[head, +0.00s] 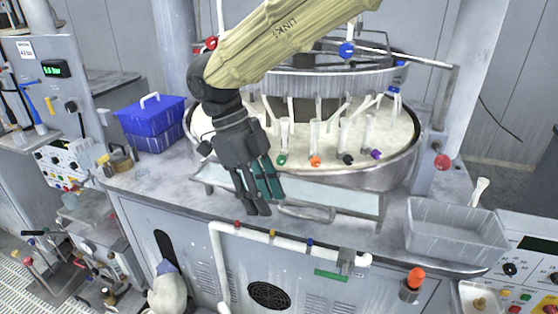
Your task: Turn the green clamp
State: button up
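A small green clamp (282,160) sits at the lower end of a white upright tube, at the front of the round platen basin (378,178). Orange (315,161), black (347,158) and purple (376,154) pieces stand in a row to its right on similar tubes. My gripper (262,204) points down in front of the basin, to the left of and below the green clamp in the picture. It appears apart from the clamp, with nothing visible in it. Its fingers overlap from this angle, so their opening is unclear.
A blue lidded box (152,118) stands on the bench at left. A grey tray (455,228) lies at right. A white pipe (262,236) with small coloured valves runs along the bench front, above a flat green handle (331,275). My arm crosses above the basin.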

aim_at(281, 159)
jog(key=z, duration=1.3)
jog(key=i, duration=0.95)
jog(key=u, duration=1.9)
jog(key=i, duration=0.5)
jog(key=z, duration=0.05)
